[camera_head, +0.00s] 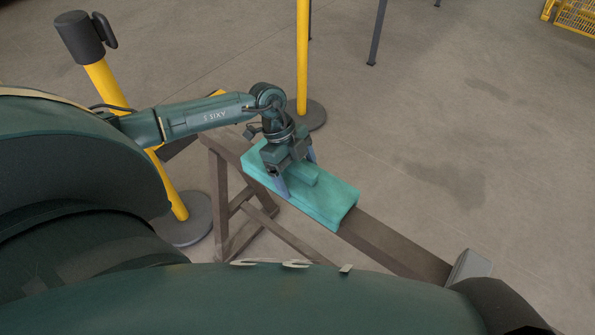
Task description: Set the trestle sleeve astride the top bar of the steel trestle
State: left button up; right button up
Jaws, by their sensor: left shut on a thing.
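The trestle sleeve (333,205) is a teal, block-like cover with a raised grip on its top. It lies lengthwise along the top bar (395,243) of the brown steel trestle (221,190), over the bar's far-left part. Its near side hangs down over the bar's edge; its far side is hidden, so I cannot tell whether it is fully seated. My left gripper (296,177) comes down from above, with its fingers on either side of the sleeve's raised grip, shut on it. My right gripper is not in view.
Yellow posts with dark round bases stand behind the trestle (303,60) and to its left (176,195). A grey block-like piece (470,266) is at the bar's near right end. A yellow basket (575,15) is at the top right. The concrete floor on the right is clear.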

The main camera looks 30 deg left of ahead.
pick_arm(q)
jog(key=shift+f+b, duration=0.45)
jog(key=shift+f, duration=0.55)
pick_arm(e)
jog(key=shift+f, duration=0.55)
pick_arm(q)
jog(key=o, duration=0.8)
jog(key=shift+o, duration=0.2)
jog(key=v, duration=0.3)
jog(key=shift+p, duration=0.35)
jog(key=p+v, duration=0.1)
jog(key=v, duration=0.7)
jog(key=shift+a+r, duration=0.1)
jog(key=shift+r, duration=0.25)
jog(key=shift+v, duration=0.75)
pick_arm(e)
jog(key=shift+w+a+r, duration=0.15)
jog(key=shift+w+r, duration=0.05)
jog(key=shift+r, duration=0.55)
